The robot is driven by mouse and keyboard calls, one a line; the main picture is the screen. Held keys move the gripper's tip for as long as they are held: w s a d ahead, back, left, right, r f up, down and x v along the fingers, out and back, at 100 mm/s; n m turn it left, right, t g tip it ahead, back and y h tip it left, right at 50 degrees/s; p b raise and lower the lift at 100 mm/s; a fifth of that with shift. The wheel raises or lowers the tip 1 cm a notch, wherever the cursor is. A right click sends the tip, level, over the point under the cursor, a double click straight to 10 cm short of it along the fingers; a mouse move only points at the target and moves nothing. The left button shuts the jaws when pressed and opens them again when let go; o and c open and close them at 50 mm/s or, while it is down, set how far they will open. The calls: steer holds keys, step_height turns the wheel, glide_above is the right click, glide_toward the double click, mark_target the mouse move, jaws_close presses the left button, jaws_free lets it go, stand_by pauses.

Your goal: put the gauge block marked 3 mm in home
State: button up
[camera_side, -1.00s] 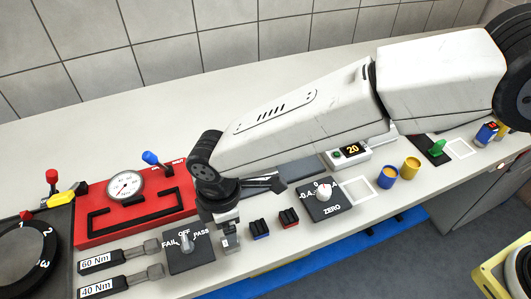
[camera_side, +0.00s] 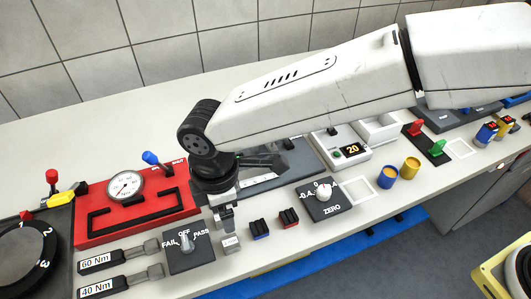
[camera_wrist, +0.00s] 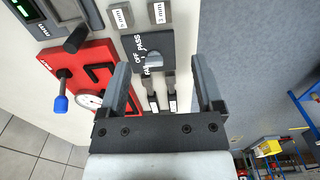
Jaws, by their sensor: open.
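A small grey gauge block (camera_side: 231,243) with a white label stands on the bench, just right of the FAIL/OFF/PASS switch panel. The wrist view shows two labelled grey blocks at its top edge, a left one (camera_wrist: 122,17) and a right one (camera_wrist: 157,13). The labels are small and sideways; the right one seems to read 3 mm, but I cannot be sure. My gripper (camera_side: 225,218) is above and slightly behind the front block, apart from it. In the wrist view my gripper (camera_wrist: 162,80) is open with nothing between its fingers. I cannot identify a place marked home.
The FAIL/OFF/PASS panel (camera_side: 188,250) and two labelled torque tools lie left. A red panel with a dial (camera_side: 125,186) and blue-knobbed lever stands behind. Blue and red blocks (camera_side: 288,217) and the ZERO knob panel (camera_side: 323,200) lie right. A dark grey tray (camera_side: 300,158) is partly hidden behind my arm.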

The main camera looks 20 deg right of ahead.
steer(key=w+d+r+m+t, duration=0.15)
steer(key=d+m, duration=0.35)
steer(key=d, duration=0.7)
steer(key=w+d+m, duration=0.3)
steer(key=d+m, duration=0.1)
steer(key=d, duration=0.8)
steer(key=s+d+f+m, duration=0.1)
steer(key=s+d+m, duration=0.3)
steer(key=d, duration=0.5)
steer(key=s+d+f+m+t, duration=0.1)
steer(key=s+d+m, duration=0.4)
steer(key=d, duration=0.4)
steer(key=shift+s, duration=0.45)
steer(key=shift+d, duration=0.1)
